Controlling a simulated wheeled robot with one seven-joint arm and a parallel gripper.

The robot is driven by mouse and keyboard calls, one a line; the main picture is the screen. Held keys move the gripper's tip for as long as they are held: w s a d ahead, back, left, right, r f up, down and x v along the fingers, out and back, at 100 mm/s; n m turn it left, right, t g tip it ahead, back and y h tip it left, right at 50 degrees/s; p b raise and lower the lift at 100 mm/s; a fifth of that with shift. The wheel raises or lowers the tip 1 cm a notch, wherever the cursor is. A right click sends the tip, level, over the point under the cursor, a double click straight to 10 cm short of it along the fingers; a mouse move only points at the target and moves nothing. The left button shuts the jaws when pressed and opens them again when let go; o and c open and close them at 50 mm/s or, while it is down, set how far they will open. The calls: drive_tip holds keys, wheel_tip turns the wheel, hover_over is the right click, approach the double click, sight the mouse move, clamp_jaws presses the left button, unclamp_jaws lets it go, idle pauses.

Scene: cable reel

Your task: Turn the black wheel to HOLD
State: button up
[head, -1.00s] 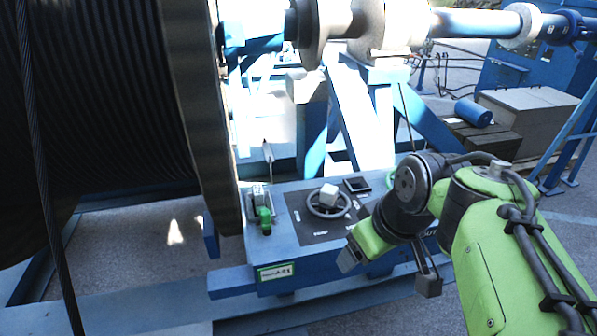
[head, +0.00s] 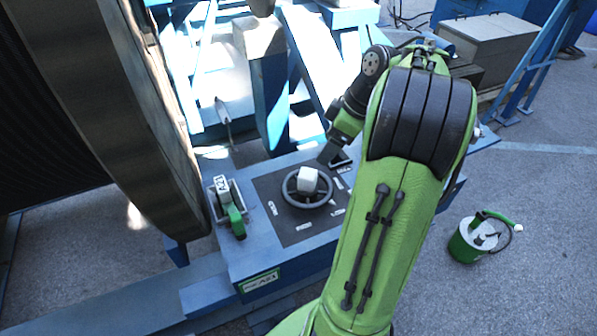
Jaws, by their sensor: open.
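The black wheel (head: 290,191) lies flat on a dark panel (head: 268,229) on top of the blue box, with a pale block-shaped hub (head: 308,180) in its middle. Several small white labels surround it, too small to read, so I cannot tell which is HOLD. My gripper (head: 330,155) is just behind and to the right of the wheel, at the panel's far edge. Only part of it shows, apart from the wheel as far as I can see. It looks empty.
A lever with a green handle (head: 236,222) stands left of the panel. The big cable reel (head: 110,95) rises close on the left. Blue frame posts (head: 268,95) stand behind the box. A green bucket (head: 466,245) sits on open ground at the right.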

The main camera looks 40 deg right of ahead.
sight(308, 173)
drive_tip(key=b+x, duration=0.2)
drive_tip(key=x, duration=1.1)
drive_tip(key=shift+f, duration=0.3)
drive_tip(key=shift+w+f, duration=0.2)
drive_tip(key=shift+f, duration=0.05)
drive_tip(key=shift+c, duration=0.3)
clamp_jaws()
drive_tip(key=shift+a, duration=0.1)
drive_tip(key=shift+b, duration=0.35)
